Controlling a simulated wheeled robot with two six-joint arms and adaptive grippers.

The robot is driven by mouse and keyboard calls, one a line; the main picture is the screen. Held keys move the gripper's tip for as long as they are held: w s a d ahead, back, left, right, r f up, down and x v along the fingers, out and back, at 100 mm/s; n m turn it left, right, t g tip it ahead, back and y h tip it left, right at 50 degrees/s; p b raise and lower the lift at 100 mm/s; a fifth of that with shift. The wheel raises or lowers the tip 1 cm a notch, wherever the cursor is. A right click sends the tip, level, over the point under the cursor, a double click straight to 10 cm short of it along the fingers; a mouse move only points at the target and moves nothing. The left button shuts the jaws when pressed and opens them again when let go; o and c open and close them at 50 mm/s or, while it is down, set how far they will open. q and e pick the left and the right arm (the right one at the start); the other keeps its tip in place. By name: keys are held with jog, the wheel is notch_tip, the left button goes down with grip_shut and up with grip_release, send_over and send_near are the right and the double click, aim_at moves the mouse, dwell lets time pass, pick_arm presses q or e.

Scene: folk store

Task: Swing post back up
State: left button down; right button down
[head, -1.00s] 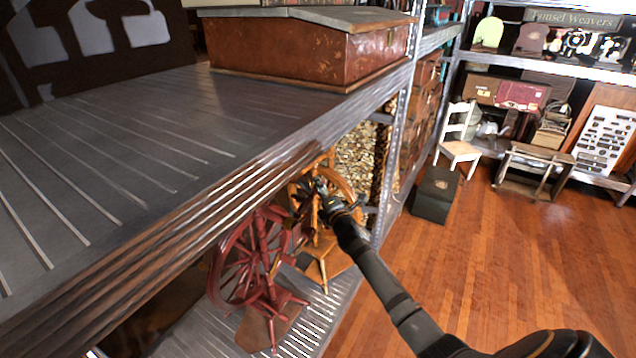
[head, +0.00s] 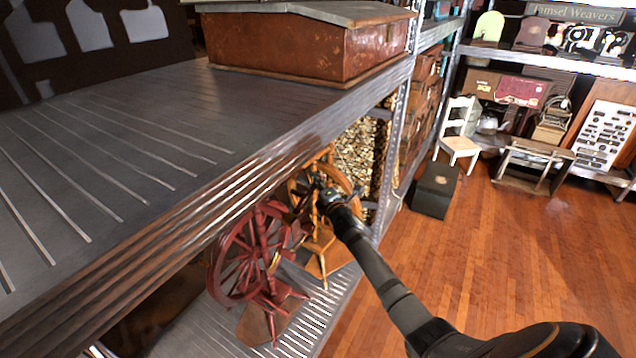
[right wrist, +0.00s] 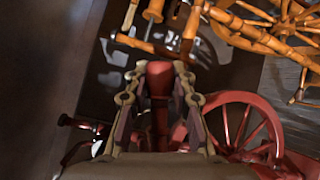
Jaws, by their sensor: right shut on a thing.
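A dark red spinning wheel (head: 243,262) stands on the lower shelf, left of an orange-brown spinning wheel (head: 322,240). My right gripper (head: 318,186) is reached in near the upper part of the orange wheel in the head view. In the right wrist view, my right gripper (right wrist: 160,88) is shut on a dark red post (right wrist: 160,76), with one finger on each side of its thick top. The red spoked wheel (right wrist: 240,128) is at lower right there, and orange wooden parts (right wrist: 265,28) are above. In the head view the gripped part is hidden. My left gripper is not in view.
The upper shelf (head: 120,140) overhangs the wheels, its front edge close to my right arm. A reddish-brown chest (head: 300,52) sits on it. A metal shelf upright is just right of the orange wheel. The wooden floor at right is clear near my arm.

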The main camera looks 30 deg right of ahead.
aim_at(311, 189)
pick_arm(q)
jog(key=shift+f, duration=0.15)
